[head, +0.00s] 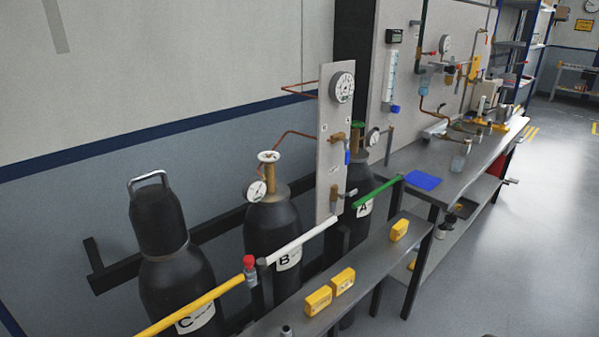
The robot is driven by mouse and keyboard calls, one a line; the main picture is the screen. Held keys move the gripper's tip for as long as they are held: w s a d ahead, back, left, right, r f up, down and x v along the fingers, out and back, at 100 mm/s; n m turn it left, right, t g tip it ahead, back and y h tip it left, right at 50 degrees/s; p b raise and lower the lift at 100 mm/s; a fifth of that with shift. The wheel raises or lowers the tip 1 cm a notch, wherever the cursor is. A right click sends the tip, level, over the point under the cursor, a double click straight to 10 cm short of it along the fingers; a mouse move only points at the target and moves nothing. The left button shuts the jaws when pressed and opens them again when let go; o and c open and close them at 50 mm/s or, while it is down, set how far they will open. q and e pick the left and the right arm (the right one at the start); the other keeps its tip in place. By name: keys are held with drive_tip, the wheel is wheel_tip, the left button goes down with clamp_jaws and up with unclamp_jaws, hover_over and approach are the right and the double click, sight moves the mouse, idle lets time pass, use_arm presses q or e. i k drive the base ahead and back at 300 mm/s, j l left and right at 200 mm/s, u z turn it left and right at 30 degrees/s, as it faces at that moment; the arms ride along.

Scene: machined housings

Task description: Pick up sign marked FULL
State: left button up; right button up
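Three small yellow blocks that look like signs lie on a narrow grey shelf (372,262) in front of the gas cylinders. Two are close together: the nearer yellow sign (318,300) and the one beside it, a second yellow sign (343,281). A third yellow sign (399,230) lies farther along to the right. Their lettering is too small to read, so I cannot tell which is marked FULL. Neither of my grippers is in view.
Black cylinders C (178,284), B (272,232) and A (356,189) stand behind the shelf, with yellow, white and green bars in front. A gauge panel (333,140) rises between B and A. A workbench (465,165) with apparatus stands beyond. The floor at right is clear.

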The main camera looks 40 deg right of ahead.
sight(343, 280)
drive_tip(key=z, duration=1.6)
